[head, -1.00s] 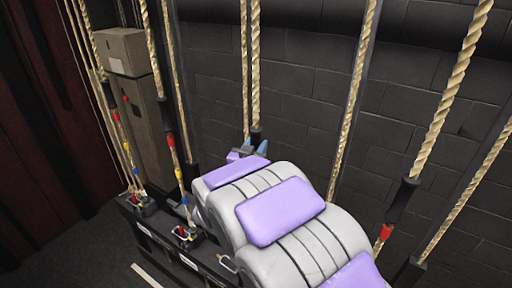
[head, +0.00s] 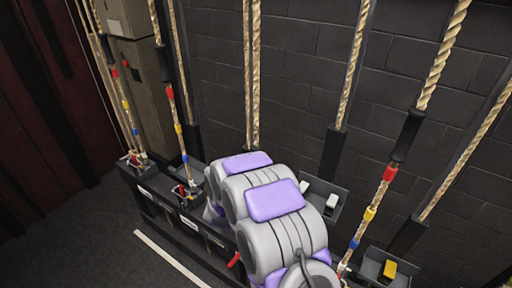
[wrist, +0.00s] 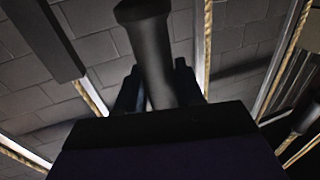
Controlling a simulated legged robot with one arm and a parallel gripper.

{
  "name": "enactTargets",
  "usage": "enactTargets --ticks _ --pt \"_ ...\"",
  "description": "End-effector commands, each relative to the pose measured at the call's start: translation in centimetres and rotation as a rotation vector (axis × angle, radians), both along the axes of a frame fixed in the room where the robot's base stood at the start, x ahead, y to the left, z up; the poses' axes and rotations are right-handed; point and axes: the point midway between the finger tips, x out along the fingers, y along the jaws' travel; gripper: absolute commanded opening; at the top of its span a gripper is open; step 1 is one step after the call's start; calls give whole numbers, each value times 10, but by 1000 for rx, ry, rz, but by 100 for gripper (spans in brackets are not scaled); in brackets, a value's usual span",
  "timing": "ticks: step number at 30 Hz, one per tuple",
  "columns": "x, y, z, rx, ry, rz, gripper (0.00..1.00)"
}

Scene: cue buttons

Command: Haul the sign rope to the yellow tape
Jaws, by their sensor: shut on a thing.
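Several tan ropes hang in a row; which one is the sign rope I cannot read. My gripper (wrist: 158,92) is shut on a dark sleeve (wrist: 150,48) in the wrist view. In the head view my grey and purple arm hides the gripper and the lower part of the middle rope (head: 251,70). The neighbouring ropes carry tape bands; a yellow tape (head: 369,214) shows on the right rope (head: 441,62) and another yellow tape (head: 178,129) on a left rope. Any tape on the middle rope is hidden.
A black rail (head: 160,205) with rope locks runs along the bottom, partly behind my arm. A red lever (head: 233,260) sticks out beside the arm. Small trays (head: 388,270) stand at the right. A brick wall (head: 300,50) is behind; dark floor (head: 95,240) is clear at left.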

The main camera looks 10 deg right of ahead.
Motion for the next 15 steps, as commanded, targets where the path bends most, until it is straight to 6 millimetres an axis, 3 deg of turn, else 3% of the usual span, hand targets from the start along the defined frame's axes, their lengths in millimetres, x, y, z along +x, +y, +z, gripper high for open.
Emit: enactTargets --ticks 1,6,15 --pt "0 1 -17 -2 3 2 0" --pt "-1 1 -48 -2 2 2 0" --pt "-1 2 -66 -1 -2 4 0"
